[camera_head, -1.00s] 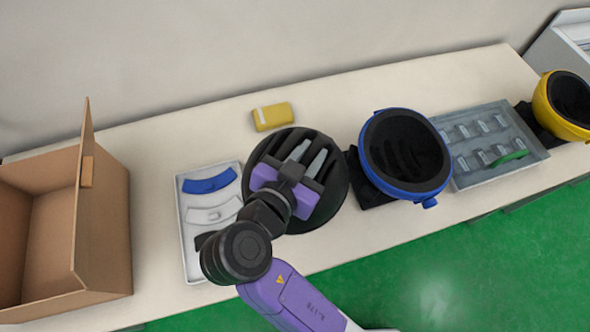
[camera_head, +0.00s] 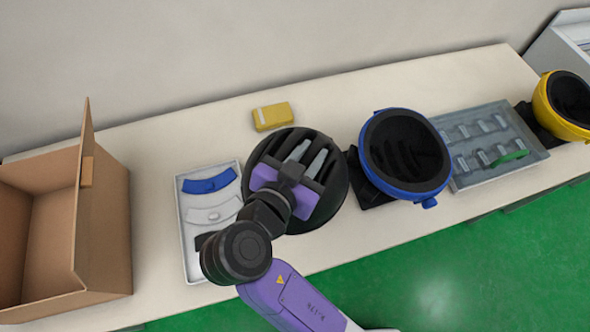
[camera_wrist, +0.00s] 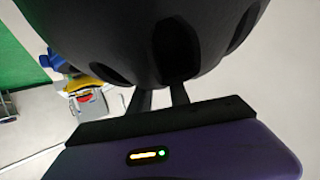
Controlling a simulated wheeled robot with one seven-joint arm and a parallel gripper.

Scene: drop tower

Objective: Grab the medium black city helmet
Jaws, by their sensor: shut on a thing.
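The black city helmet (camera_head: 333,191) is near the middle of the table in the head view, with its long vent slots facing up. In the wrist view the helmet (camera_wrist: 110,38) fills the upper part, dark and close. My gripper (camera_head: 307,158) reaches over the helmet from the lower left. Its two grey fingers lie at the slots, close together. In the wrist view the fingers (camera_wrist: 160,97) meet the helmet's edge by a vent opening, shut on the helmet. The fingertips are hidden there by the shell.
A blue helmet (camera_head: 440,188) stands just right of the black one. A grey tray (camera_head: 535,158) and a yellow helmet (camera_head: 546,112) are farther right. A yellow box (camera_head: 273,116) lies behind. A white tray (camera_head: 188,240) and an open cardboard box (camera_head: 105,230) are left.

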